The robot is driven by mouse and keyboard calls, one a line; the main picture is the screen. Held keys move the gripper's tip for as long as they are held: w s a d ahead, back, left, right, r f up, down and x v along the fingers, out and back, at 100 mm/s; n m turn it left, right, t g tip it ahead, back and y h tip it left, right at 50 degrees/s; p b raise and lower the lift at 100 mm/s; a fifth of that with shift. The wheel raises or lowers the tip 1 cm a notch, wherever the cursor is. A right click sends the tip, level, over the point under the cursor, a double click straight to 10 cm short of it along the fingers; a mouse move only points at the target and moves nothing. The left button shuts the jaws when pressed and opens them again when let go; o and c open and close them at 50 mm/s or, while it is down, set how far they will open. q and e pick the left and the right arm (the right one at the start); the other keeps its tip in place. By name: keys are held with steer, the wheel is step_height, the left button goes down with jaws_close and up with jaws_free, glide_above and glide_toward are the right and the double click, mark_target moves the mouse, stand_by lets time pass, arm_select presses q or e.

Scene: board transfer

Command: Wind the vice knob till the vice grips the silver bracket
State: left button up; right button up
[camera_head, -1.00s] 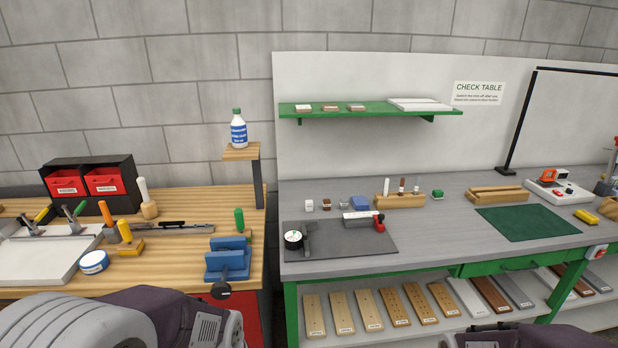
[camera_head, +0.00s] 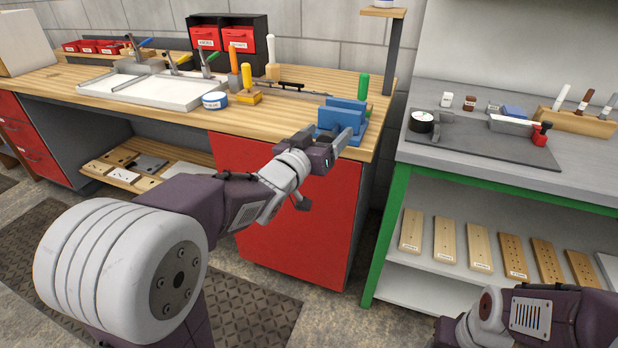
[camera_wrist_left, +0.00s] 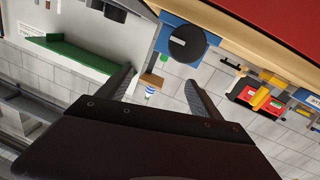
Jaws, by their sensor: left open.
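The blue vice (camera_head: 338,112) stands at the right front edge of the wooden bench. In the left wrist view its round dark knob (camera_wrist_left: 180,43) faces me, with blue vice body behind it. In the head view my gripper hides the knob. My left gripper (camera_head: 340,146) is just in front of the vice, open and empty. In the left wrist view its two fingers (camera_wrist_left: 160,76) are spread, and the knob shows beyond the tips, not between them. I cannot make out the silver bracket in either view. Only my right arm shows at the lower right; its fingers are out of frame.
A green-handled tool (camera_head: 363,86) stands behind the vice. The grey table (camera_head: 420,155) stands to the right across a narrow gap. A red cabinet front (camera_head: 290,230) lies below the vice.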

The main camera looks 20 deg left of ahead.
mark_target(332, 139)
arm_select(q)
step_height(332, 139, down, 6)
steer(key=a+b, duration=0.2)
steer(key=b, duration=0.1)
steer(key=shift+f+y+b, duration=0.15)
steer(key=shift+y+b, duration=0.25)
arm_select(e)
step_height(332, 139, down, 7)
arm_select(q)
steer(key=w, duration=0.3)
steer(key=w+d+b, duration=0.1)
steer(key=w, duration=0.5)
steer(key=shift+d+b, duration=0.15)
steer(key=shift+b, duration=0.2)
arm_select(e)
steer(key=shift+a+f, duration=0.1)
steer(key=shift+f, duration=0.8)
arm_select(q)
steer(key=c, duration=1.4)
steer(key=shift+o, duration=0.2)
arm_select(e)
steer(key=shift+w, duration=0.1)
